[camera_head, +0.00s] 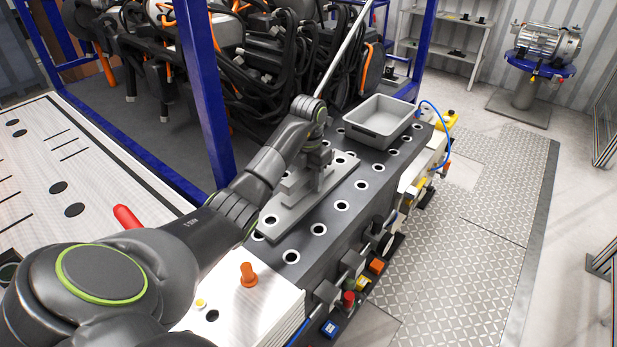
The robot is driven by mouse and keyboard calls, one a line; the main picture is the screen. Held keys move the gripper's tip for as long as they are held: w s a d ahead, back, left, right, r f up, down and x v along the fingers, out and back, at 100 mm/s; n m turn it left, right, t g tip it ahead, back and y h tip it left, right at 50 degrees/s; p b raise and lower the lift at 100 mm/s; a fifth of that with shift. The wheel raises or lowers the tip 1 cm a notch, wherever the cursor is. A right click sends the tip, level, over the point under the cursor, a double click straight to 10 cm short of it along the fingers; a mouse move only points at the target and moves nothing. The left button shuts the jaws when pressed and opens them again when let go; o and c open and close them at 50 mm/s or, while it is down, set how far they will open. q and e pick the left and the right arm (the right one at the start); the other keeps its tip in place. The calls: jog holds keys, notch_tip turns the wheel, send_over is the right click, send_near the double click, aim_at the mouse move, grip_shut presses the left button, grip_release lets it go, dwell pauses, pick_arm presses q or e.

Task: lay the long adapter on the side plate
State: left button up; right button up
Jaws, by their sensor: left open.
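My left arm reaches across from the lower left to the dark bench. Its gripper (317,181) points down over a grey stepped plate and is open. The wide flat grey plate (277,223), which looks like the side plate, lies on the bench top. A narrower grey raised piece (292,187) is on it, close under the gripper; it may be the long adapter, but I cannot tell for sure. The gripper hides part of both. I cannot tell whether the fingers touch anything. My right gripper is not in view.
A grey open tray (381,121) stands at the bench's far end. The bench top (333,226) has rows of white-rimmed holes. A blue frame post (204,95) rises left of the arm. Buttons and valves line the bench's right side. The floor at right is clear.

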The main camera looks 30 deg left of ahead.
pick_arm(q)
jog(key=shift+r, duration=0.45)
jog(key=shift+r+b, duration=0.5)
jog(key=shift+r, duration=0.1)
notch_tip(320, 180, up, 10)
jog(key=p, duration=1)
jog(key=shift+f, duration=0.15)
